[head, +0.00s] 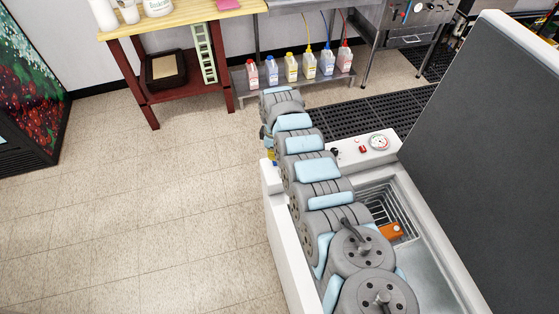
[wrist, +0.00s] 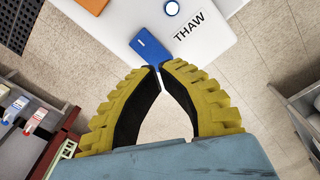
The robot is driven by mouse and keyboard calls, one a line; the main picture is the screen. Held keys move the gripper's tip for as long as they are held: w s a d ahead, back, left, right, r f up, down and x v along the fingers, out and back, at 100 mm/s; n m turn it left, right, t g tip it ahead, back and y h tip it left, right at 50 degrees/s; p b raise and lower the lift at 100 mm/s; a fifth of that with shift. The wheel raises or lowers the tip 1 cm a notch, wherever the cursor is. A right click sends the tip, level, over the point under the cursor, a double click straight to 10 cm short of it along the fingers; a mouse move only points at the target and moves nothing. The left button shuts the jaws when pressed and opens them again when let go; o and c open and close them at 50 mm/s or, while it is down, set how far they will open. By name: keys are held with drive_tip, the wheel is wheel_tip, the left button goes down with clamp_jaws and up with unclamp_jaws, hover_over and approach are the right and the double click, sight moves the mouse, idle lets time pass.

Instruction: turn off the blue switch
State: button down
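The blue switch (wrist: 150,47) is a blue rectangular piece on a white panel (wrist: 205,60) beside a THAW label, in the wrist view. My gripper (wrist: 160,68) has yellow ridged fingers with dark inner pads. Its fingertips come together at the near end of the switch, with an empty gap between the fingers further back. They look very close to the switch, but I cannot tell whether they touch it.
A white chest (head: 283,245) with a raised grey lid (head: 480,130) holds a wire basket and an orange item (head: 391,231). A gauge (head: 378,142) sits on its top. A wooden table (head: 175,28) and several bottles stand behind. The floor at left is clear.

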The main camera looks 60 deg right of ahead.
drive_tip(key=shift+f+b, duration=1.3)
drive_tip(key=shift+f, duration=0.6)
idle(1.4)
drive_tip(key=shift+r, duration=0.15)
wheel_tip(320, 180, up, 7)
drive_tip(key=p, duration=0.7)
idle(0.8)
